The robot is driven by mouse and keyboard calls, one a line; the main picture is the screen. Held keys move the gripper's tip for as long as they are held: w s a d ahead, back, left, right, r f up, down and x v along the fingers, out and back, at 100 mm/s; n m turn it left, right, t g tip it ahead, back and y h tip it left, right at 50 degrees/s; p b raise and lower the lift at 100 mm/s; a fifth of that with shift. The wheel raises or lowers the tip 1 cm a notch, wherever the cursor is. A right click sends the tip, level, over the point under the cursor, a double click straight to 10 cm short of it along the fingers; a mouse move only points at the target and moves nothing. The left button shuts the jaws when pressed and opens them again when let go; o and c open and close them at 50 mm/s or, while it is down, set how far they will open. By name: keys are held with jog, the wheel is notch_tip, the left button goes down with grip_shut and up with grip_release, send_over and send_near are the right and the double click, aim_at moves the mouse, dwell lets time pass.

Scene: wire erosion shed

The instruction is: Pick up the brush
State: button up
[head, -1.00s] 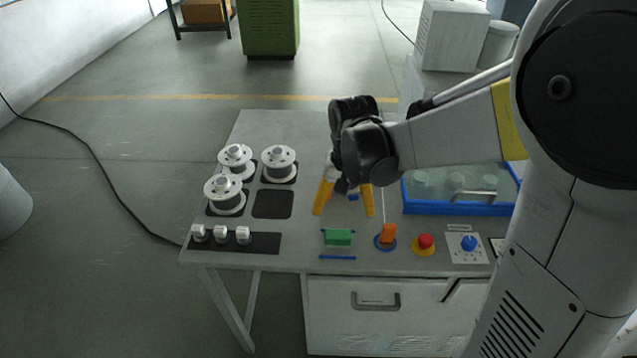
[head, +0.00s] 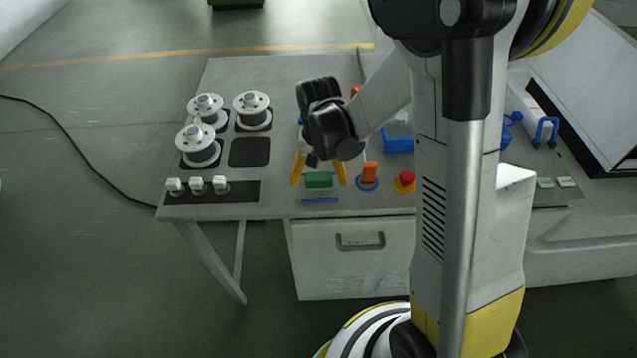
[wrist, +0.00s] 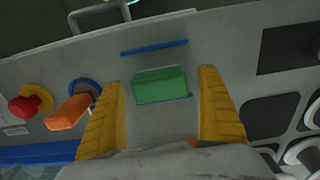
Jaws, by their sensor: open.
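No thing here shows clear bristles, so I cannot tell for sure which is the brush. A green block (head: 318,180) with thin blue parts at its edge lies on the grey table near the front; the wrist view shows it too (wrist: 160,86). My gripper (head: 319,184) is open, its yellow fingers pointing down on either side of the green block. In the wrist view my gripper (wrist: 162,80) has a gap on both sides of the block, and nothing is held. I cannot tell the fingertips' height above the table. An orange piece (head: 369,173) stands at a blue ring beside the right finger.
A thin blue bar (head: 320,200) lies at the table's front edge (head: 270,212). A red button (head: 407,177) on a yellow base is to the right. White spools (head: 199,145) and small white pieces (head: 197,185) stand left. A blue tray (head: 398,145) is behind.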

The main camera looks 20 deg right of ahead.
aim_at(323, 177)
jog(key=c, duration=1.4)
jog(key=shift+r+p, duration=0.3)
jog(key=shift+r, duration=0.25)
jog(key=r, duration=0.1)
jog(key=r+p, duration=0.1)
jog(key=d+r, duration=0.1)
jog(key=r, duration=0.1)
jog(key=shift+s, duration=0.4)
jog(key=s+d+r+p, duration=0.1)
jog(key=s+d+r, duration=0.1)
jog(key=d, duration=0.1)
jog(key=s+d+r+p, duration=0.1)
jog(key=d+r, duration=0.1)
jog(key=s+d+r, duration=0.2)
jog(key=d, duration=0.1)
jog(key=shift+s+d+p, duration=0.35)
jog(key=shift+p, duration=0.05)
